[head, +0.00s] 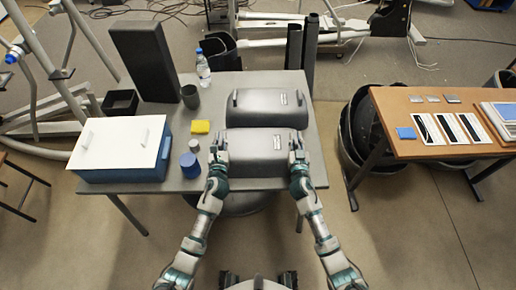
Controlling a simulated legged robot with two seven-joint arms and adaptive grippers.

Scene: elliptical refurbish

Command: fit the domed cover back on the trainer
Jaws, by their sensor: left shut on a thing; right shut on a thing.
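Two dark grey domed covers lie one behind the other on the grey table (312,176). The near domed cover (258,152) is between my two hands, and the far domed cover (266,108) lies just behind it. My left gripper (218,158) is shut on the near cover's left end. My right gripper (296,154) is shut on its right end. The fingertips are small and partly merge with the cover. I cannot tell whether the near cover is touching the table or slightly raised. A partly dismantled trainer frame (345,38) stands on the floor at the back.
A blue box with a white lid (120,150), yellow sponge (200,127), blue jar (189,166), dark cup (190,96), bottle (203,68) and tall black block (145,58) crowd the table's left. A wooden table (415,98) stands right, across a gap.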

